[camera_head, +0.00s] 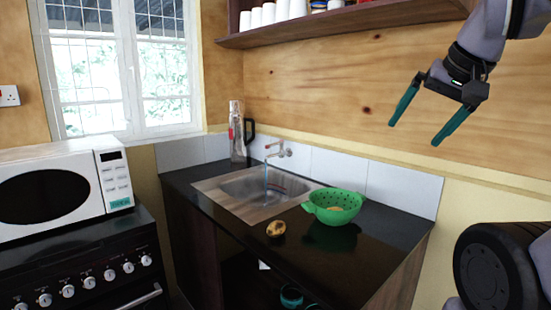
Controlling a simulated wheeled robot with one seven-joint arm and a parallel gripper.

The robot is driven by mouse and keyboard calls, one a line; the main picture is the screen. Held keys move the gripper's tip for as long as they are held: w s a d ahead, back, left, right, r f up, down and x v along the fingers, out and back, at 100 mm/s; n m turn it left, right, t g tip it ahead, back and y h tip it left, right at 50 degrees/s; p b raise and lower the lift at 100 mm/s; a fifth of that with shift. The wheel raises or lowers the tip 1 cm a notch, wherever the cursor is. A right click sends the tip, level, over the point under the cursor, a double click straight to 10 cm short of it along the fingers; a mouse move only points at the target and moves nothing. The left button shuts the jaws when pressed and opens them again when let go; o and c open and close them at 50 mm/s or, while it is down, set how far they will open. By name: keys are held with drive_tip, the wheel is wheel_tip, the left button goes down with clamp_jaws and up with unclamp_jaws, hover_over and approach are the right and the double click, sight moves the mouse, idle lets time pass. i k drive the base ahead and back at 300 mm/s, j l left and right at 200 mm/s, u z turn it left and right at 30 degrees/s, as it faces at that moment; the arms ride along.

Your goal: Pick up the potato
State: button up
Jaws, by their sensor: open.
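A brown potato (276,229) lies on the black countertop (376,255), near its front edge, in front of the sink. My gripper (418,122) is at the upper right, in front of the plywood wall. Its two teal fingers are spread apart with nothing between them. It is up and to the right of the potato, well apart from it.
A green colander (335,207) with something pale inside stands right of the potato. Behind are a sink (262,186) with a tap and running water, and a clear jug (238,132). A microwave (64,187) sits over a black stove (80,262) at left. A shelf (340,24) hangs above.

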sight(277, 228)
drive_tip(key=j+u, duration=0.25)
drive_tip(key=j, duration=1.5)
drive_tip(key=i, duration=0.1)
